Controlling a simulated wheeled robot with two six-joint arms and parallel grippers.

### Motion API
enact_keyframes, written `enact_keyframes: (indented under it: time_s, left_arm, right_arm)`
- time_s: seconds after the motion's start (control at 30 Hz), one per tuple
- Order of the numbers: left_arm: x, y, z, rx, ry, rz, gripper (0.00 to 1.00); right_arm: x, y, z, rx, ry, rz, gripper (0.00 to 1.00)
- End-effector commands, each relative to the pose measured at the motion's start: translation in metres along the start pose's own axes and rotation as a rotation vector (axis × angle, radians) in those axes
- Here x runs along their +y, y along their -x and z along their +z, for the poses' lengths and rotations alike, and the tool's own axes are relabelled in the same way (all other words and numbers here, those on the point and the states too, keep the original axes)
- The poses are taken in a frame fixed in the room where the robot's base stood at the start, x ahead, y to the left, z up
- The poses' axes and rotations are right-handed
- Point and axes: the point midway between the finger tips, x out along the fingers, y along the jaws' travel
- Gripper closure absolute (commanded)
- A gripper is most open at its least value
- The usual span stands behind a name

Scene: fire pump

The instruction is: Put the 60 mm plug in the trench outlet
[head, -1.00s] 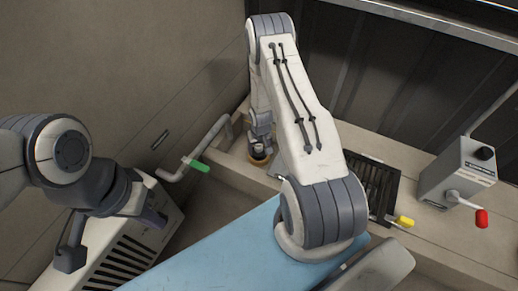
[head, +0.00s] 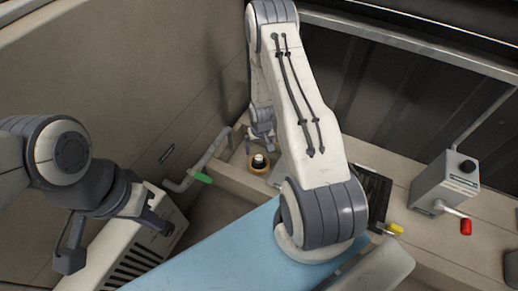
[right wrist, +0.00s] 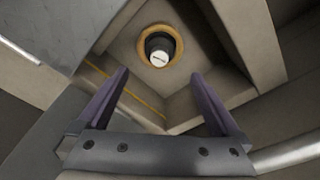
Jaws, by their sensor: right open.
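The plug (head: 259,160), dark with a white top, stands inside the orange-brown ring of the trench outlet (head: 249,167). In the right wrist view the plug (right wrist: 159,49) shows in the ring (right wrist: 144,37), beyond my fingertips. How deep it sits cannot be told. My right gripper (head: 262,138) is open and empty, apart from the plug, with its two purple fingers (right wrist: 158,85) spread on either side of the line to it. My left gripper (head: 112,240) is open and empty at the lower left, above a pale vented housing.
A pipe valve with a green handle (head: 203,178) stands left of the outlet. A dark grate (head: 376,187), a yellow handle (head: 395,229) and a grey box (head: 445,182) with a red-knobbed lever are at the right. A blue surface (head: 215,262) lies in front.

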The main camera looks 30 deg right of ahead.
Motion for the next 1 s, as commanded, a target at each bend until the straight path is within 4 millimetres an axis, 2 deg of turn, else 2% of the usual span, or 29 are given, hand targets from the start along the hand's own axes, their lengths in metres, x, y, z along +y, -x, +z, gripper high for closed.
enact_keyframes:
  time_s: [0.03,0.1,0.4,0.47,0.53,0.57,0.67,0.77,0.87,1.0]
  left_arm:
    - [0.001,0.011,-0.001,0.0,0.0,0.0,1.0]
    - [0.001,0.015,-0.001,0.0,0.0,0.0,1.0]
    - [0.001,0.019,-0.001,0.0,0.0,0.0,1.0]
    - [0.001,0.019,-0.001,0.0,0.0,0.0,1.0]
    - [0.001,0.019,-0.001,0.0,0.0,0.0,1.0]
    - [0.001,0.019,-0.001,0.0,0.0,0.0,1.0]
    - [0.001,0.019,-0.001,0.0,0.0,0.0,1.0]
    - [0.001,0.019,-0.001,0.0,0.0,0.0,1.0]
    - [0.001,0.019,-0.001,0.0,0.0,0.0,1.0]
    - [0.001,0.019,-0.001,0.0,0.0,0.0,1.0]
  right_arm:
    - [0.0,0.014,-0.001,0.0,0.0,0.0,0.0]
    - [0.0,0.022,-0.001,0.0,-0.001,0.0,0.0]
    - [-0.001,0.033,0.0,0.0,0.002,0.0,0.0]
    - [-0.007,0.039,-0.003,0.001,0.016,0.0,0.0]
    - [-0.021,0.057,-0.007,0.004,0.052,0.0,0.0]
    - [-0.03,0.068,-0.009,0.004,0.073,0.0,0.0]
    - [-0.072,0.118,-0.009,0.004,0.168,-0.004,0.0]
    - [-0.119,0.176,0.008,-0.003,0.283,-0.013,0.0]
    - [-0.158,0.23,0.039,-0.012,0.396,-0.028,0.0]
    - [-0.195,0.298,0.101,-0.029,0.559,-0.059,0.0]
